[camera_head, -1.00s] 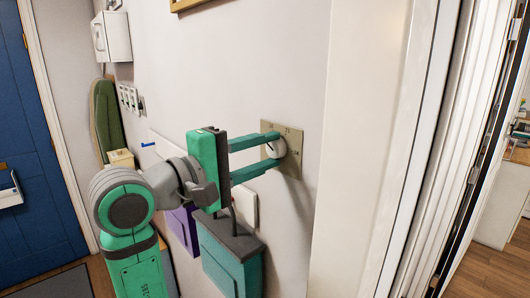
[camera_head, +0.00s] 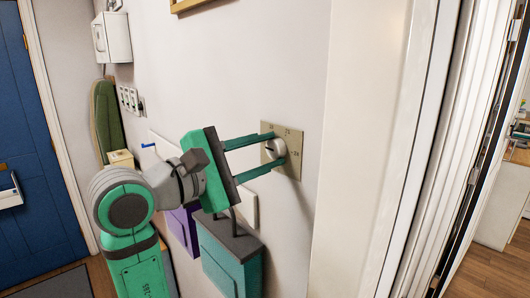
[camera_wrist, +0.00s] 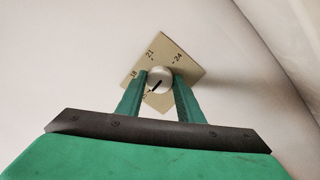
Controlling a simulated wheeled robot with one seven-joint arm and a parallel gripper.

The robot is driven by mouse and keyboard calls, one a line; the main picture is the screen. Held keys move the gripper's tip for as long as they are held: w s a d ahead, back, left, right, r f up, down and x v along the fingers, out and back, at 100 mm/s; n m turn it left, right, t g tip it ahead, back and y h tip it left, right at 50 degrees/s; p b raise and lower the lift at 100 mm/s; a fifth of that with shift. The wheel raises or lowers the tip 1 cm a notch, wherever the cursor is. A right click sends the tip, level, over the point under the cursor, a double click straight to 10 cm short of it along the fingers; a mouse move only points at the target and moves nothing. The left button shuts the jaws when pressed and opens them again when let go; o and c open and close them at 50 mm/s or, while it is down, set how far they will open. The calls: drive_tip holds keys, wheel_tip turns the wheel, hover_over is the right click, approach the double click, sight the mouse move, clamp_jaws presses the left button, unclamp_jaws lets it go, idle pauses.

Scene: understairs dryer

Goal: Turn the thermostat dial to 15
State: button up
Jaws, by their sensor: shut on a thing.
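The thermostat is a beige square plate (camera_head: 294,140) on the wall with a round white dial (camera_head: 276,148) at its middle. In the wrist view, the plate (camera_wrist: 165,50) looks tilted and carries the numbers 18, 21 and 24. The dial (camera_wrist: 164,76) has a dark pointer line slanting to the lower left, towards a small mark partly hidden by the left finger. My gripper (camera_head: 279,149) is shut on the dial, with one green finger on each side. The gripper (camera_wrist: 160,82) is rolled, its body tilted in the head view.
A white wall plate (camera_head: 251,208) and a teal box (camera_head: 228,255) are below the thermostat. A white door frame (camera_head: 365,150) stands close on the right. The wall above the thermostat is bare up to a picture frame (camera_head: 188,5).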

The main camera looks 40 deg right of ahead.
idle(0.3)
drive_tip(key=o, duration=1.1)
drive_tip(key=shift+c, duration=0.2)
drive_tip(key=shift+a, duration=0.1)
drive_tip(key=a, duration=1)
drive_tip(key=shift+s+a, duration=0.3)
drive_tip(key=shift+s, duration=0.1)
